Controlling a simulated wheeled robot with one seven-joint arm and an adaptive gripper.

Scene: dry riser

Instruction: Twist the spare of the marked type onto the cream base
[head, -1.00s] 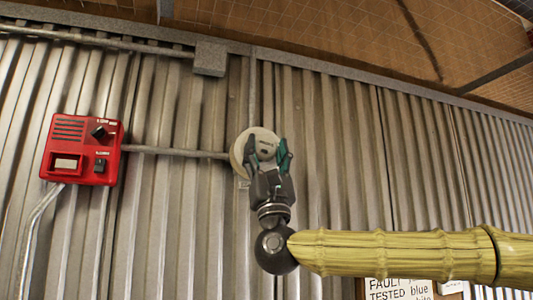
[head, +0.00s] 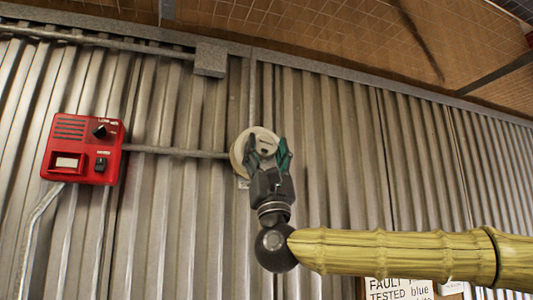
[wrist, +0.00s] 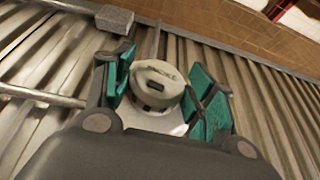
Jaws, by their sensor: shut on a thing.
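The cream base (head: 239,154) is a round disc on the corrugated wall, partly hidden behind my gripper in the head view. My gripper (head: 268,150) is raised in front of it, with its fingers pointing up toward the disc. In the wrist view, a pale round detector (wrist: 157,72) with dark lettering and a small dark window sits between the green finger pads, and my gripper is shut on it. A pale rim (wrist: 152,118) shows around its lower side. I cannot tell whether the detector is seated on the base.
A red box (head: 84,148) with a knob and switch is on the wall at left, with a conduit (head: 175,152) running toward the base. A grey junction box (head: 210,59) is above. A printed sign (head: 398,290) is at lower right.

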